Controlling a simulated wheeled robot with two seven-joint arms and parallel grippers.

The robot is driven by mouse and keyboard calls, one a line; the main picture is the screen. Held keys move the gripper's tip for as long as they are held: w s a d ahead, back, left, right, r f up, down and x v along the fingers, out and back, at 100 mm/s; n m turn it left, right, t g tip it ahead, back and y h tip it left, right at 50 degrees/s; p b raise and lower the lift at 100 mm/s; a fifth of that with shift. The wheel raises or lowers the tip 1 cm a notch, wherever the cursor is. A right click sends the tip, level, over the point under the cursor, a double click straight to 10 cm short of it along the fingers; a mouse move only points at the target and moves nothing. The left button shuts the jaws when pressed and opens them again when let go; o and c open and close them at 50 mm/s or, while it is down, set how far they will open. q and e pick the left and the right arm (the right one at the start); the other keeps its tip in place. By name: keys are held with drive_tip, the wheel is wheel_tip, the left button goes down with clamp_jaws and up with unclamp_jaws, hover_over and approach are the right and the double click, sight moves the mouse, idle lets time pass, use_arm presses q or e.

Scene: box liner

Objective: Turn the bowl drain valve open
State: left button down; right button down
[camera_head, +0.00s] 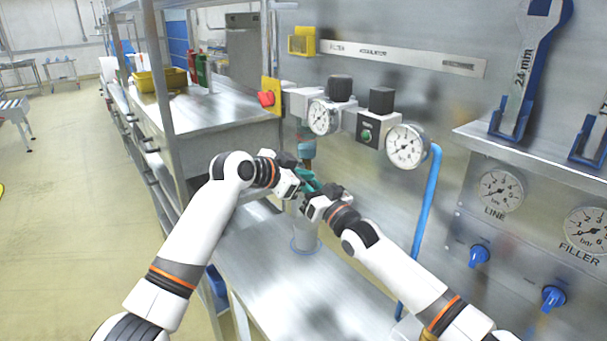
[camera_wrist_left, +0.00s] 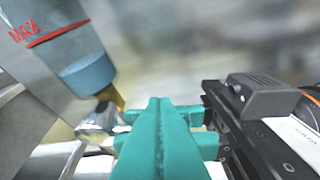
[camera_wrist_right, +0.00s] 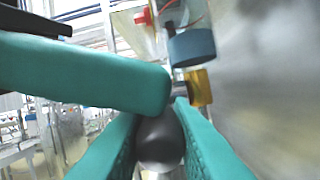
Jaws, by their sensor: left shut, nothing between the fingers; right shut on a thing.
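The bowl (camera_wrist_left: 60,45) with a red MAX mark has a blue-grey lower end, which also shows in the right wrist view (camera_wrist_right: 190,47). Under it is the brass drain valve (camera_wrist_right: 200,88), seen in the left wrist view too (camera_wrist_left: 116,97). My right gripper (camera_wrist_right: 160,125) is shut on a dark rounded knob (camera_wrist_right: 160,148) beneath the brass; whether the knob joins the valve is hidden. My left gripper (camera_wrist_left: 160,105) is shut and empty, its teal fingers crossing close to the right gripper's fingers. In the head view both grippers meet below the bowl (camera_head: 306,147).
A grey container (camera_head: 305,232) stands on the metal bench (camera_head: 265,262) below the grippers. Gauges (camera_head: 407,146) and a blue hose (camera_head: 428,205) are on the wall to the right. A rack post (camera_head: 160,75) stands left of my left arm.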

use_arm(q)
drive_tip(key=shift+a+f, duration=0.2)
drive_tip(key=shift+f, duration=0.4)
use_arm(e)
drive_tip(key=c, duration=1.3)
unclamp_jaws()
use_arm(q)
drive_tip(key=shift+r, duration=0.1)
use_arm(e)
drive_tip(key=shift+r, duration=0.15)
